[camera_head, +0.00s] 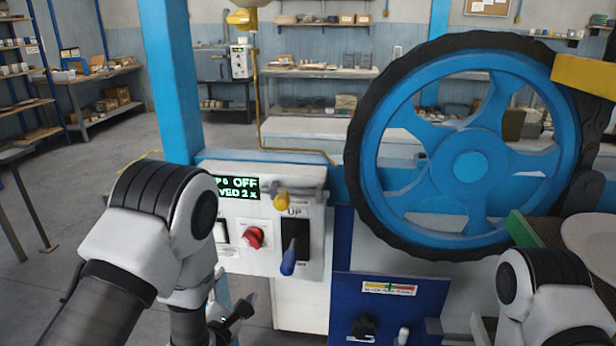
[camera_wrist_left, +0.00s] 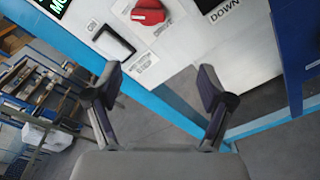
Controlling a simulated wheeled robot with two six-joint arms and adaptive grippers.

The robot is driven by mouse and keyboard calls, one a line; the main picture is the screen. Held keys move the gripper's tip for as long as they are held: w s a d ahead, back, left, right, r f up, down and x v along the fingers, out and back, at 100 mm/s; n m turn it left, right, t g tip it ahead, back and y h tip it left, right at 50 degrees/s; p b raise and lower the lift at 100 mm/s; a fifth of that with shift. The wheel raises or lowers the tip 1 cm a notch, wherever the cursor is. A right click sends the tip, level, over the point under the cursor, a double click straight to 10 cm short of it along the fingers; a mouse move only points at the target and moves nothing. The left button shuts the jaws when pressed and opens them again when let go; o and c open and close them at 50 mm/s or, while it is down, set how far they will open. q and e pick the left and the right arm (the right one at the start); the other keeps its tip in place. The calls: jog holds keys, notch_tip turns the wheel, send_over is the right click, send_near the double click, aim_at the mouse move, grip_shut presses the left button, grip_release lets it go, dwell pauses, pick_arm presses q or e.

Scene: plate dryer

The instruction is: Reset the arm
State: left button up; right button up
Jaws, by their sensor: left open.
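My left arm comes in from the left in front of the white control panel (camera_head: 265,258). My left gripper (camera_head: 232,318) hangs low, below the panel's left part. In the left wrist view, the left gripper (camera_wrist_left: 160,82) is open, with nothing between its fingers. Its fingertips point toward the panel's lower edge and appear apart from it. My right arm shows at the lower right, but its gripper is out of view.
The red knob also shows in the left wrist view (camera_wrist_left: 148,12). A large blue wheel (camera_head: 467,165) stands right. A white plate (camera_head: 592,240) is far right.

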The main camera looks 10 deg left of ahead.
pick_arm(q)
jog(key=s+a+f+m+g, duration=0.2)
jog(key=s+f+g, duration=0.1)
jog(key=s+f, duration=0.35)
jog(key=s+a+f+m+g+y, duration=0.1)
jog(key=s+f+m+g, duration=0.2)
jog(key=s+f, duration=0.35)
jog(key=s+a+f+m+g, duration=0.2)
jog(key=s+f+g, duration=0.2)
jog(key=f, duration=0.5)
jog(key=s+f+m+g, duration=0.2)
jog(key=s+m+g, duration=0.1)
jog(key=s+m, duration=0.5)
jog(key=s+d+f+m+g, duration=0.1)
jog(key=s+m+g, duration=0.3)
jog(key=s+m, duration=0.3)
jog(key=m, duration=0.4)
jog(key=shift+s+f+m+h, duration=0.3)
jog(key=shift+s+f, duration=0.1)
